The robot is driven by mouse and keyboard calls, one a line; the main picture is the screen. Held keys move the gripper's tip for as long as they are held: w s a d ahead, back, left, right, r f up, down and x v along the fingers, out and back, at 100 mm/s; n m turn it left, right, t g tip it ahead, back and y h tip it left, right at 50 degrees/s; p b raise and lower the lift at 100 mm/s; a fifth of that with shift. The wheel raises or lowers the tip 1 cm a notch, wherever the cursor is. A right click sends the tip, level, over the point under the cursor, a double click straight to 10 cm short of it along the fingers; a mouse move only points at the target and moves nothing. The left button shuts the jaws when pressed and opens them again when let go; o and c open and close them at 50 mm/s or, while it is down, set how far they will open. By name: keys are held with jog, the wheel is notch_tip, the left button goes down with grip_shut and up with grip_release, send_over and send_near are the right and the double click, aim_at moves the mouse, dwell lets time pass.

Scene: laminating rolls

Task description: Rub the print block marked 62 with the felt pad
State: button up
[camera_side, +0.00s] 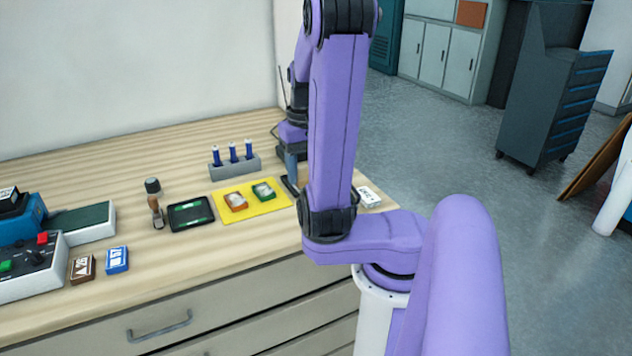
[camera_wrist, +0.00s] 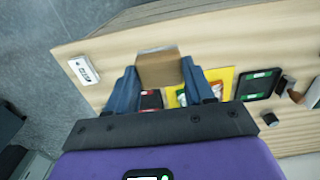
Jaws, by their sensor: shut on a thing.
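My gripper (camera_wrist: 159,76) is shut on a tan block with a greyish edge, which looks like the felt pad (camera_wrist: 160,68). In the side view my arm mostly hides the gripper (camera_side: 291,180) and the pad. A red and black block (camera_wrist: 150,99) lies below between the fingers, partly covered; its mark is not readable. An orange block (camera_side: 235,201) and a green block (camera_side: 264,191) lie on the yellow mat (camera_side: 280,202). Their marks are too small to read. No block clearly shows 62.
A white block (camera_side: 368,197) lies near the right table edge. Blue pens stand in a grey holder (camera_side: 236,167). Left of the mat are a black tray (camera_side: 190,213), a brown-handled tool (camera_side: 154,204), a blue block (camera_side: 117,260) and a brown block (camera_side: 82,269). A button box (camera_side: 35,265) stands far left.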

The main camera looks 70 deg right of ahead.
jog(key=w+d+f, duration=0.2)
jog(key=w+d, duration=0.3)
jog(key=w, duration=0.4)
jog(key=w+d+f, duration=0.2)
jog(key=w+d, duration=0.3)
jog(key=w, duration=0.4)
jog(key=shift+s+a+f, duration=0.1)
jog(key=shift+f, duration=1.7)
jog(key=shift+s+a+f, duration=0.1)
jog(key=shift+f, duration=1.65)
jog(key=shift+s+d+f, duration=0.1)
jog(key=shift+d+f, duration=0.15)
jog(key=shift+s+d, duration=1.1)
jog(key=shift+d, duration=0.25)
jog(key=shift+w+a, duration=1.2)
jog(key=shift+a, duration=0.3)
jog(key=shift+w, duration=0.25)
jog(key=shift+s+d, duration=1.3)
jog(key=shift+d, duration=0.3)
jog(key=shift+w+a, duration=1.3)
jog(key=shift+a, duration=0.25)
notch_tip(320, 180, up, 8)
